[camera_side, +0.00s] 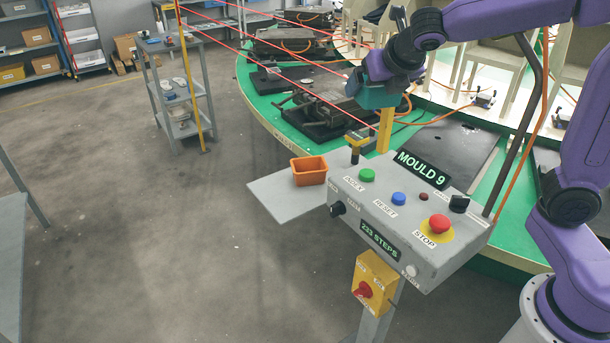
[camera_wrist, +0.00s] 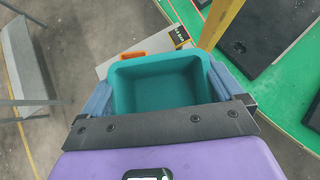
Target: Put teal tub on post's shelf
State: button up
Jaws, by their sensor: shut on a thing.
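The teal tub (camera_wrist: 157,88) is between the two fingers of my gripper (camera_wrist: 158,98) in the wrist view. It looks empty inside. My gripper is shut on it. In the side view the tub (camera_side: 377,97) hangs from my gripper (camera_side: 378,80), above and behind the control box and close to a yellow upright. The post's shelf (camera_side: 285,203) is the grey plate at the left of the control box. An orange tub (camera_side: 309,171) stands on its right part. In the wrist view only a strip of the shelf (camera_wrist: 108,68) and of the orange tub (camera_wrist: 131,55) shows beyond the teal tub.
The control box (camera_side: 395,228) has green, blue and red buttons on top. A yellow-topped black part (camera_side: 356,142) stands up at its back. The green carousel (camera_side: 262,92) with moulds lies behind. The shelf's left part is bare.

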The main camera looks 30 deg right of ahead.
jog(key=a+f+n+y, duration=0.7)
jog(key=f+n, duration=0.2)
jog(key=f, duration=0.2)
jog(key=n+g+y, duration=0.4)
jog(key=n+g, duration=0.1)
jog(key=n, duration=0.3)
send_over(264, 202)
jog(key=s+d, duration=0.3)
jog(key=d, duration=0.1)
jog(key=f, duration=1.1)
jog(key=shift+w+a+f, duration=0.1)
jog(key=shift+w+a, duration=0.1)
jog(key=shift+w, duration=0.05)
jog(key=shift+w+a+f, duration=0.2)
jog(key=shift+w+f, duration=0.25)
jog(key=shift+f, duration=0.15)
jog(key=shift+w+f, duration=0.1)
jog(key=shift+f, duration=1.5)
jog(key=shift+f, duration=0.15)
